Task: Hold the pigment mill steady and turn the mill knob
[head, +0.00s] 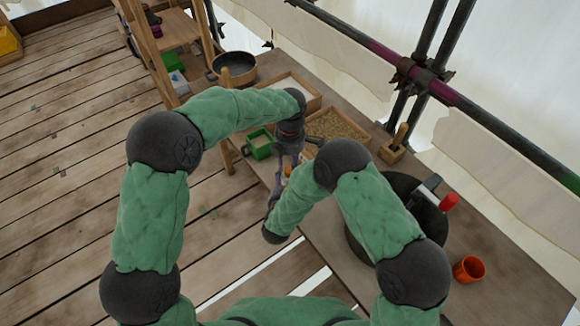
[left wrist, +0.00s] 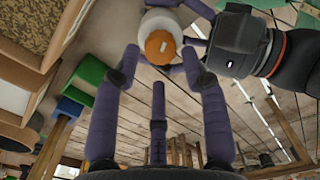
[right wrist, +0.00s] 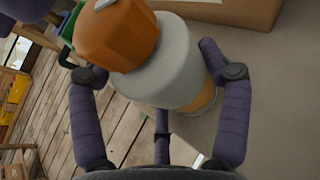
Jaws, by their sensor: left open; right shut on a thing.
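The pigment mill (right wrist: 165,70) has a pale grey-white body and an orange knob (right wrist: 120,35) on one end. In the right wrist view its body lies between the fingers of my right gripper (right wrist: 155,85), which is shut on it. In the left wrist view the orange knob (left wrist: 160,47) shows end-on, with the white body behind it. My left gripper (left wrist: 160,55) is open, its fingertips on either side of the knob; contact cannot be told. In the head view my arms hide most of the mill, and only a small orange and white part (head: 287,168) shows.
A green bin (head: 260,150), a grain tray (head: 340,126) and a dark pan (head: 235,68) are on the bench beyond the grippers. A metal rail (head: 480,115) runs along the far side.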

